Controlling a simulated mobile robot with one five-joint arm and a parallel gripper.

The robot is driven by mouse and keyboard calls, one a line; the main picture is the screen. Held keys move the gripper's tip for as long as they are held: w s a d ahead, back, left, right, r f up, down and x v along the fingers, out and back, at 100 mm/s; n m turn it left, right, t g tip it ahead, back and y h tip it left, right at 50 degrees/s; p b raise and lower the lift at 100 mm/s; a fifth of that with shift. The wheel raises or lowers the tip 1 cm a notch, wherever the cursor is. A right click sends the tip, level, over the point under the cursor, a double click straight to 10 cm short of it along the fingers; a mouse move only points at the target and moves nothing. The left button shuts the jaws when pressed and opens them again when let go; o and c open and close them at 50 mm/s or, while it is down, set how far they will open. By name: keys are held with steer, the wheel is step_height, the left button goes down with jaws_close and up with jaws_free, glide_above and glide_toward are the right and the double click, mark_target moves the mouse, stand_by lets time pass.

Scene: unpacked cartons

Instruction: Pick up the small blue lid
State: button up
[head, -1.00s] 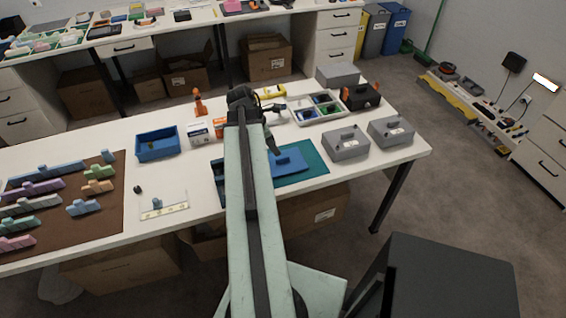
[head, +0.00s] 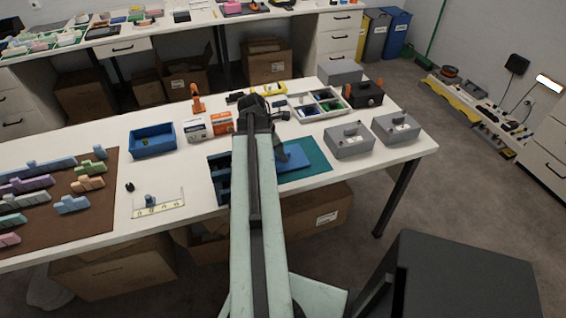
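A blue lid (head: 296,159) lies on the teal mat (head: 319,164) near the front edge of the white table. Its left part and its raised grip are hidden by my arm and gripper. My gripper (head: 282,154) is seen from behind, with a dark finger over or against the lid's left part; I cannot tell whether it touches. Its opening is hidden. A blue box with dark compartments (head: 222,182) shows at the mat's left end, partly behind my arm.
Two grey lidded boxes (head: 348,141) stand right of the mat. A sectioned tray (head: 318,105) and a black toolbox (head: 367,93) stand behind. An open blue bin (head: 153,140), small cartons (head: 196,130) and a clear strip (head: 158,206) lie left, beyond bare table.

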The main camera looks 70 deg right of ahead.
jaws_close()
steer(key=shift+r, duration=0.15)
step_height(320, 180, up, 10)
steer(key=p, duration=1)
